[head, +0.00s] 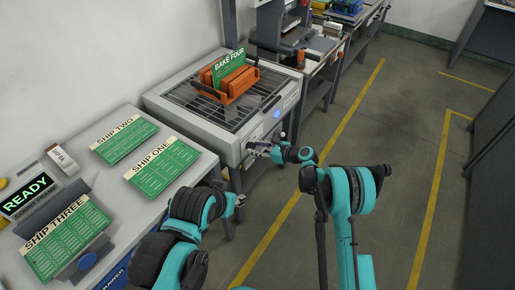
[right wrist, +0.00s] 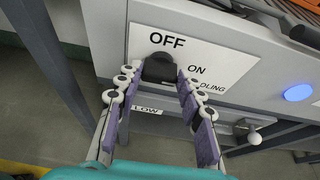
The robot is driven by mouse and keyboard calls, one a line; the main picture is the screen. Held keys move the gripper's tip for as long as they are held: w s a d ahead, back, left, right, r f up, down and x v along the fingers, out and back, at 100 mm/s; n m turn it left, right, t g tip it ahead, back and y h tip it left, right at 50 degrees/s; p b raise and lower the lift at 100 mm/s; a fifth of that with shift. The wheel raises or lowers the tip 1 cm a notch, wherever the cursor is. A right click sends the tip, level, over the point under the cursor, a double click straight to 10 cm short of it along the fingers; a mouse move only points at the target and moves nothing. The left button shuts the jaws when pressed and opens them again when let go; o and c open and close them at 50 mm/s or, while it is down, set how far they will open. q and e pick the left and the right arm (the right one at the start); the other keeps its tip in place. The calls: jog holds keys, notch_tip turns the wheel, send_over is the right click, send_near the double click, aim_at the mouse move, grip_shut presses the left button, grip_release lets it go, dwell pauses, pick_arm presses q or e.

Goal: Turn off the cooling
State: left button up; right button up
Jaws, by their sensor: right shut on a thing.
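The cooling switch is a dark knob (right wrist: 160,68) on a white label plate (right wrist: 228,50) marked OFF, ON and a partly covered word ending in "LING". OFF stands above the knob and ON to its right. My right gripper (right wrist: 158,76) is shut on the knob, with one finger on each side; in the head view it (head: 264,147) reaches the front of the grey machine (head: 205,128). The fingers partly hide the knob, and I cannot tell exactly where it points. My left gripper (head: 239,202) is small and partly hidden beside the table, away from the machine.
A blue-lit round button (right wrist: 298,93) is right of the plate. A lever with a white ball (right wrist: 254,138) and a LOW label (right wrist: 146,108) sit below. Open floor lies right.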

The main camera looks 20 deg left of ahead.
jog(key=n+t, duration=0.2)
jog(key=shift+s+a+f+n+h, duration=0.1)
jog(key=shift+s+n+h, duration=0.2)
jog(key=shift+n, duration=0.1)
jog(key=n+t, duration=0.2)
jog(key=n, duration=0.1)
jog(key=shift+s+a+f, duration=0.1)
jog(key=shift+s+f, duration=0.05)
jog(key=shift+s, duration=0.05)
jog(key=shift+s+f+n+t+y, duration=0.1)
jog(key=shift+f+n+t+y, duration=0.3)
jog(key=shift+n, duration=0.85)
jog(key=shift+s+r+n+t+y, duration=0.1)
jog(key=shift+n+t, duration=0.65)
jog(key=shift+n, duration=0.45)
jog(key=shift+f+n+t+y, duration=0.25)
jog(key=shift+n+t, duration=0.3)
jog(key=shift+n, duration=0.7)
jog(key=o, duration=1.2)
jog(key=shift+c, duration=0.2)
